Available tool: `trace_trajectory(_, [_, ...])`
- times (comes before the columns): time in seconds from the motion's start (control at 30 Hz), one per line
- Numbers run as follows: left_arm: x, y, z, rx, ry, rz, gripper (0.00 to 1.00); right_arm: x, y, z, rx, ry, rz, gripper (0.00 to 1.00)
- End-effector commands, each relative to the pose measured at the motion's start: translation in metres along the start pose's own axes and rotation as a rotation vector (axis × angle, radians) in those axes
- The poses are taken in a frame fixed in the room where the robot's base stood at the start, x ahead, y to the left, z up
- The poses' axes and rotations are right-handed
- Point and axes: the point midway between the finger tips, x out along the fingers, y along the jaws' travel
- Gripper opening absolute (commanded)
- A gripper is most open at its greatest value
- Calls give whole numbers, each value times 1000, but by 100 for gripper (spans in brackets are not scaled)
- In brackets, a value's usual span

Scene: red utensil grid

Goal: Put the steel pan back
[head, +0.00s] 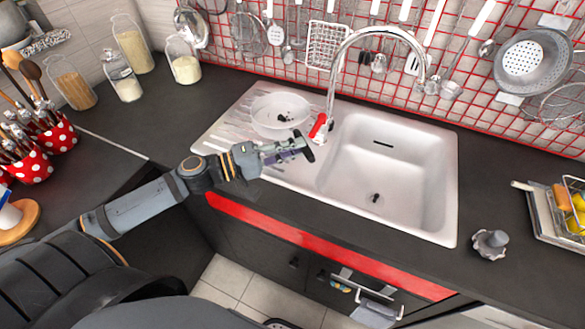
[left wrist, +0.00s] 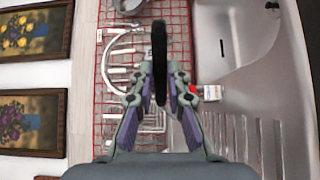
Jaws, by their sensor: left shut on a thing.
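My left gripper (head: 296,148) reaches in from the left over the front of the drainboard and is shut on a dark thin object (head: 306,147). In the left wrist view this dark object (left wrist: 160,60) stands edge-on between the two fingers (left wrist: 160,92). Its full shape is hidden, and I cannot tell whether it is part of the steel pan. A large round grey metal vessel (head: 553,65) hangs at the upper right of the red grid, with a perforated disc in front of it. I cannot tell whether it is a pan. My right gripper is out of view.
The white sink (head: 440,190) has a small round basin (head: 262,120) on its left and a tall curved tap (head: 332,75) behind. Several utensils hang on the red grid (head: 470,110). Glass jars (head: 185,68) stand at the back left.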

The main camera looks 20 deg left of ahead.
Motion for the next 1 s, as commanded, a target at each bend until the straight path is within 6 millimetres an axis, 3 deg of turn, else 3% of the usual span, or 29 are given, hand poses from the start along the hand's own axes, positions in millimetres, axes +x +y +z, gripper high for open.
trace_trajectory(0.03, [2, -15, -4, 6, -1, 4, 0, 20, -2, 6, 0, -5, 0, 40])
trace_trajectory(0.27, [12, -44, -29, 4, 2, 8, 0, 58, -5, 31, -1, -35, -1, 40])
trace_trajectory(0.57, [16, -53, -41, 3, 1, 4, 0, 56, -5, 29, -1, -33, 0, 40])
trace_trajectory(0.8, [18, -86, -45, -1, 0, 2, 0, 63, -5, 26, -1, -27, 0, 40])
trace_trajectory(1.0, [18, -89, -44, 3, -1, 2, 0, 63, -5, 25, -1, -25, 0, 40])
